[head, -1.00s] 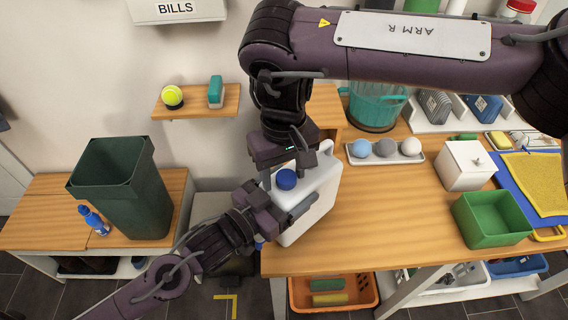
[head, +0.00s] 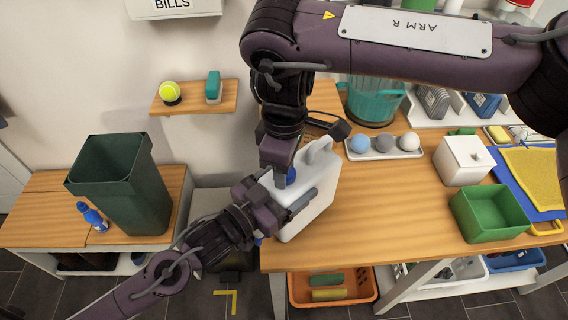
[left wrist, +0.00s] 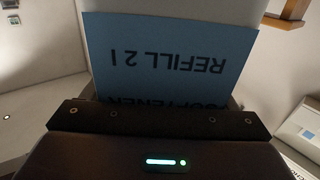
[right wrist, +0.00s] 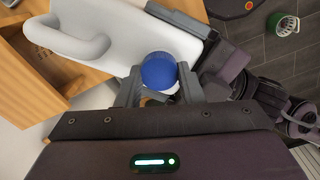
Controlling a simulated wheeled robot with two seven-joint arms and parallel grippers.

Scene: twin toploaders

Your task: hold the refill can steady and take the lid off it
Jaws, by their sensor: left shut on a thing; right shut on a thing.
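The refill can (head: 318,200) is a white jug with a handle, standing at the left end of the wooden worktop. Its blue label reading REFILL 2 l (left wrist: 170,60) fills the left wrist view. My left gripper (head: 291,205) is shut on the can's body from the front left. The blue lid (right wrist: 160,71) sits at the can's top, between the fingers of my right gripper (right wrist: 160,88), which is shut on it. In the head view the right gripper comes from above and mostly hides the lid (head: 291,176). I cannot tell whether the lid is still seated.
A tray with several balls (head: 384,155), a white box (head: 463,160) and a green bin (head: 490,213) stand to the right on the worktop. A teal basket (head: 374,103) stands behind. A dark green bin (head: 120,185) is at left. The worktop's middle is clear.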

